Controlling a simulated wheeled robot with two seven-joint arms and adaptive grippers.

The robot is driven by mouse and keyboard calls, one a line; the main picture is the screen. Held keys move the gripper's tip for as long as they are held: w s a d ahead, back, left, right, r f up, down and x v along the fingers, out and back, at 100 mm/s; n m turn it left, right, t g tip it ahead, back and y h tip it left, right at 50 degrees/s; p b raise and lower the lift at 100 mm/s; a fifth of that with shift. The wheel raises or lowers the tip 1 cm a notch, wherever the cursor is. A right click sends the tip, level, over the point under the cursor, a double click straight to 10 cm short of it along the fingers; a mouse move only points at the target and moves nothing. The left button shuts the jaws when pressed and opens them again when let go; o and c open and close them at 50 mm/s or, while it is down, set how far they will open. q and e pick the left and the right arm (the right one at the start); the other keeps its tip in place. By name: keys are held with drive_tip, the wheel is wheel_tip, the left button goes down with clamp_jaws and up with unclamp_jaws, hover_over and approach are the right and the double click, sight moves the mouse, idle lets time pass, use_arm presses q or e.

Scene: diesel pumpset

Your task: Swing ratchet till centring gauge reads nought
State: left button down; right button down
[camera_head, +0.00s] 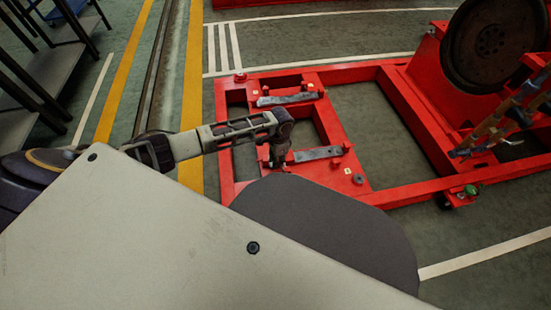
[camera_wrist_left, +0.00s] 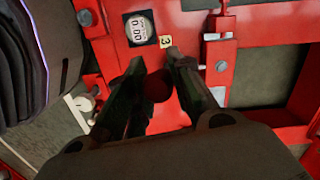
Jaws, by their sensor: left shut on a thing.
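The centring gauge (camera_wrist_left: 140,28) is a small round dial in the wrist view, on the red frame beside a yellow label marked 3. Its sideways display looks like 0.00. My left gripper (camera_head: 280,163) points down over the red frame in the head view. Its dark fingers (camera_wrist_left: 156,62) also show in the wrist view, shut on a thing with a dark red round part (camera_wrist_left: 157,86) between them. I take this for the ratchet's handle; most of it is hidden by the fingers and shadow. My right gripper is not in view.
The red base frame (camera_head: 410,133) has open bays and grey pads (camera_head: 318,153). A large dark flywheel (camera_head: 492,45) stands at the upper right. A red lug (camera_wrist_left: 217,52) is right of the fingers in the wrist view.

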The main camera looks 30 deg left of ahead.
use_arm(q)
drive_tip(key=shift+w, duration=0.1)
idle(0.3)
drive_tip(key=c, duration=1.3)
unclamp_jaws()
drive_tip(key=shift+d, duration=0.1)
drive_tip(key=shift+o, duration=0.2)
drive_tip(key=shift+r, duration=0.15)
wheel_tip(320, 180, up, 12)
drive_tip(key=w, duration=0.1)
drive_tip(key=shift+d, duration=0.15)
drive_tip(key=shift+f, duration=0.2)
